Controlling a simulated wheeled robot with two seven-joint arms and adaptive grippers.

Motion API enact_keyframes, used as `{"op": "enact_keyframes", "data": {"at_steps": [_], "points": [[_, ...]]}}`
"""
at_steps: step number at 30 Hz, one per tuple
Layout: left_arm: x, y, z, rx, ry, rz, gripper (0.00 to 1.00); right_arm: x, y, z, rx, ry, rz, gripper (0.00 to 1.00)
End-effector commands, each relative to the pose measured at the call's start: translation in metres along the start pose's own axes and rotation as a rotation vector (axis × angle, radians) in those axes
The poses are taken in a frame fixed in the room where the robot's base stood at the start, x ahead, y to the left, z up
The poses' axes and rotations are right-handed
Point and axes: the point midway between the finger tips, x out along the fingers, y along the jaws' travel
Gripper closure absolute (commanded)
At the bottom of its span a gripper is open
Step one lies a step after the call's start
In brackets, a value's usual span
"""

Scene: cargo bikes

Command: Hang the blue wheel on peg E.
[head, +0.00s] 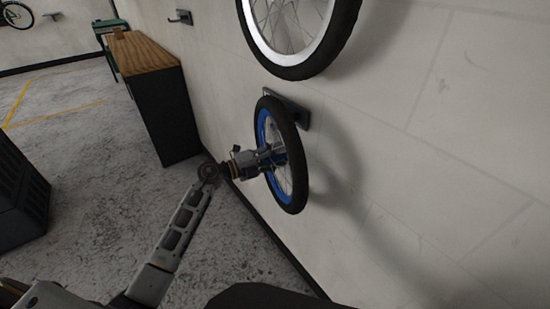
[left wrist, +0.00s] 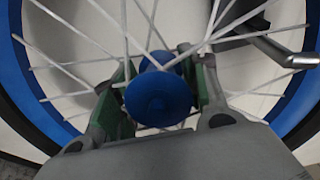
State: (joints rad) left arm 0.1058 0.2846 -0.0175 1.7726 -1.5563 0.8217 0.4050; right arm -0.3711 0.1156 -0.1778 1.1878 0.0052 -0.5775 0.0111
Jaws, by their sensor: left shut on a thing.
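The blue wheel (head: 290,195) has a black tyre, a blue rim and pale spokes, and is upright close to the wall. My left gripper (head: 270,158) is shut on its hub; the left wrist view shows the green finger pads (left wrist: 160,95) on either side of the blue hub (left wrist: 158,98). A dark wall peg bracket (head: 299,113) is partly hidden behind the top of the wheel. A metal peg arm (left wrist: 270,45) shows beside the spokes and rim in the left wrist view; I cannot tell whether it passes through the wheel. No peg letter is readable. My right gripper is not in view.
A larger white-rimmed wheel (head: 300,62) hangs on the wall just above. An empty hook (head: 180,17) is further left on the wall. A wood-topped cabinet (head: 160,95) stands along the wall, and a dark box (head: 18,190) at the left. The floor between is clear.

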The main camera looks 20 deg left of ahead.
Motion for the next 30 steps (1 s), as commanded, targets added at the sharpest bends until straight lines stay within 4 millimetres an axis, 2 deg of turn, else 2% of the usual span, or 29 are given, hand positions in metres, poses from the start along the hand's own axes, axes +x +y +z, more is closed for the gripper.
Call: {"op": "enact_keyframes", "data": {"at_steps": [7,17,30], "points": [[0.005,0.0,0.002,0.002,-0.001,-0.006,1.0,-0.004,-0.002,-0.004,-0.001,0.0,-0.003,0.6],[0.012,0.007,0.003,0.002,0.0,-0.005,1.0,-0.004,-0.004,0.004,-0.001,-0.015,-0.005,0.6],[0.015,0.014,0.004,0.002,-0.001,-0.006,1.0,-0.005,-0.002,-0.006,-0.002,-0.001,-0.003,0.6]]}}
